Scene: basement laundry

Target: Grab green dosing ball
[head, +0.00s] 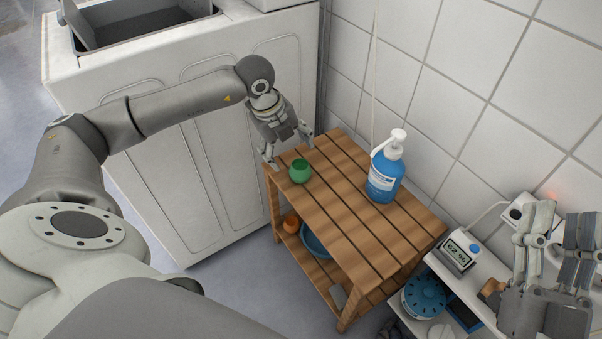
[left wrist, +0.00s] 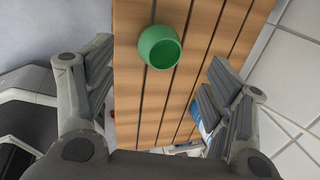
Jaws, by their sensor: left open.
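The green dosing ball (head: 300,172) is a small round cup with an open top. It sits on the wooden slatted table (head: 345,205), near its far left corner. My left gripper (head: 290,153) is open and empty, just behind the ball at the table's left end. In the left wrist view the ball (left wrist: 159,47) lies between and ahead of the two spread fingers (left wrist: 157,68), touching neither. My right gripper (head: 557,222) is at the lower right, fingers up and apart, with nothing visible between them.
A blue pump bottle (head: 384,178) stands on the table to the right of the ball. A white washing machine (head: 215,150) is at the left and a tiled wall behind. An orange item (head: 291,222) and a blue bowl (head: 316,240) are on the lower shelf.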

